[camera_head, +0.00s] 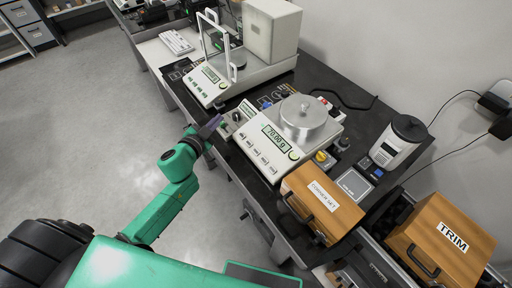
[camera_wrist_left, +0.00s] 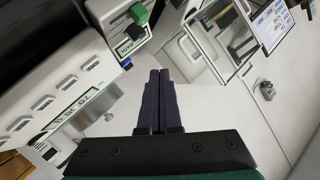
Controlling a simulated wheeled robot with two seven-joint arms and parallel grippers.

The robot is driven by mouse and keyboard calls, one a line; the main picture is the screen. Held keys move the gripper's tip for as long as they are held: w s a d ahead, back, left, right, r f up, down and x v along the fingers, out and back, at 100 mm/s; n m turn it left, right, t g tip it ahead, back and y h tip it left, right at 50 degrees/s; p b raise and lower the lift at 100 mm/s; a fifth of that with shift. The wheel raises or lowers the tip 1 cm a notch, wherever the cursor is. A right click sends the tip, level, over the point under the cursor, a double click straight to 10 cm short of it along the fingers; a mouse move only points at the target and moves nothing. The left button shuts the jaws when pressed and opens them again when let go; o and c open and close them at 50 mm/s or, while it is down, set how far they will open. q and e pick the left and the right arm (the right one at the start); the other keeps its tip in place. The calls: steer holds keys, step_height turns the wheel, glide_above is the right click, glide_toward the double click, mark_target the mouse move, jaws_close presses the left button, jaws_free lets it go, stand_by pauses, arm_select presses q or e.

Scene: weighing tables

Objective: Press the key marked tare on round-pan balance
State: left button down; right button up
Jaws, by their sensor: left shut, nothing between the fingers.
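The round-pan balance (camera_head: 270,170) is a white unit with a silver pan (camera_head: 305,115) and a lit display (camera_head: 276,137) that seems to read 70.00 g. A row of several keys (camera_head: 262,161) runs along its front; their markings are too small to read. In the left wrist view the balance (camera_wrist_left: 60,75) is at the left, with its keys (camera_wrist_left: 68,83) and display upside down. My left gripper (camera_head: 217,121) is shut and empty, left of the balance and apart from its keys; its fingers (camera_wrist_left: 160,75) also show in the wrist view. My right gripper is not visible.
A second balance (camera_head: 215,88) with a glass-like frame stands further back. A small white box with a green knob (camera_wrist_left: 138,14) sits between the balances. Wooden cases (camera_head: 322,204) (camera_head: 442,240) stand at the near right. The floor left of the table is clear.

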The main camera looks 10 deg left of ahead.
arm_select(q)
steer(key=d+r+m+h, duration=0.4)
steer(key=r, duration=0.2)
steer(key=m+g+h+b, duration=0.4)
steer(key=m+g+b, duration=0.2)
steer(key=m+g, duration=0.35)
glide_above(256, 152)
steer(key=s+a, duration=0.2)
steer(key=a, duration=0.1)
step_height(256, 152, down, 8)
steer(key=shift+w+d+f+t+b, duration=0.15)
steer(key=shift+w+d+f+t, duration=0.1)
steer(key=shift+f, duration=0.2)
steer(key=shift+w+d+f+t+b, duration=0.15)
steer(key=shift+w+d+f+t, duration=0.1)
steer(key=shift+f, duration=0.15)
steer(key=shift+w+d+f, duration=0.1)
steer(key=shift+f, duration=0.3)
